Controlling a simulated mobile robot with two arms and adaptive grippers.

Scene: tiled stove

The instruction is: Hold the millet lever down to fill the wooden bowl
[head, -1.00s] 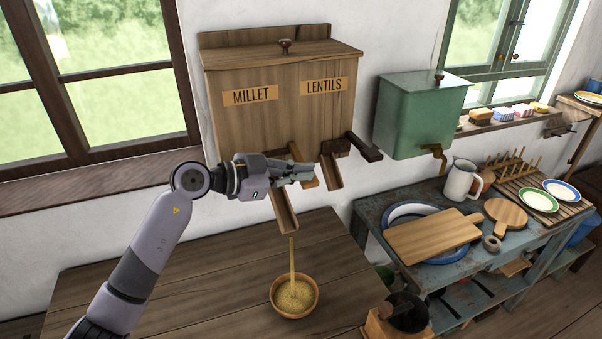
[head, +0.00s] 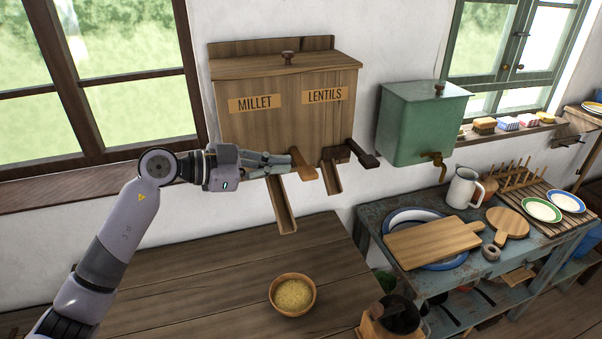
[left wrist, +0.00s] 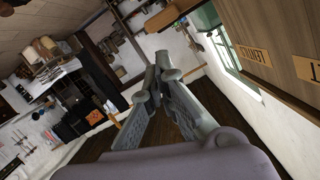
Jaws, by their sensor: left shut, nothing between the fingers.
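The wooden dispenser (head: 285,115) hangs on the wall, with a MILLET label on its left and a LENTILS label on its right. The millet lever (head: 303,165) is a light brown wooden piece beside the tip of my left gripper (head: 290,163). The left gripper is shut and empty, and its fingers also show in the left wrist view (left wrist: 160,68). The millet chute (head: 281,206) slopes down with no grain falling from it. The wooden bowl (head: 293,296) sits on the table below and holds yellow millet. My right gripper is not in view.
The dark lentils lever (head: 366,157) and lentils chute (head: 332,178) are just right of the millet lever. A grinder (head: 390,318) stands right of the bowl. The wooden table (head: 200,290) is clear left of the bowl.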

